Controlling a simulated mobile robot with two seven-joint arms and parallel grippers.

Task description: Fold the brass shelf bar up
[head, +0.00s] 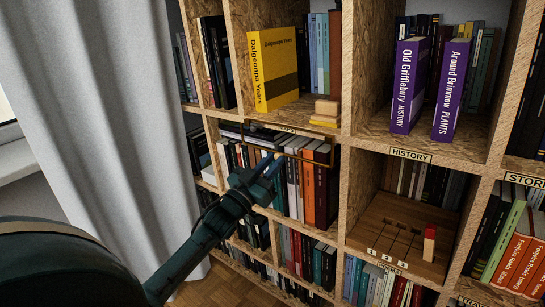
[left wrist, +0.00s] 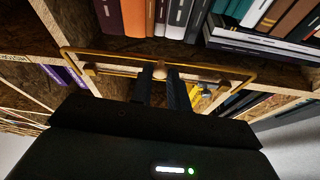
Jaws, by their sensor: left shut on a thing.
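The brass shelf bar (head: 312,159) is a thin U-shaped frame in front of a row of books in the middle-left compartment, just under the shelf with the yellow book. My left gripper (head: 273,163) reaches up from below and is shut at the middle of the bar. In the left wrist view my left gripper's fingers (left wrist: 163,77) meet at the knob and hide part of it. My right gripper is not in view.
Books (head: 310,187) stand close behind the bar. Above are a yellow book (head: 273,70) and a small wooden block stack (head: 326,112). Two purple books (head: 407,85) stand to the right, over a slotted wooden board (head: 385,225). A grey curtain (head: 100,110) hangs at the left.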

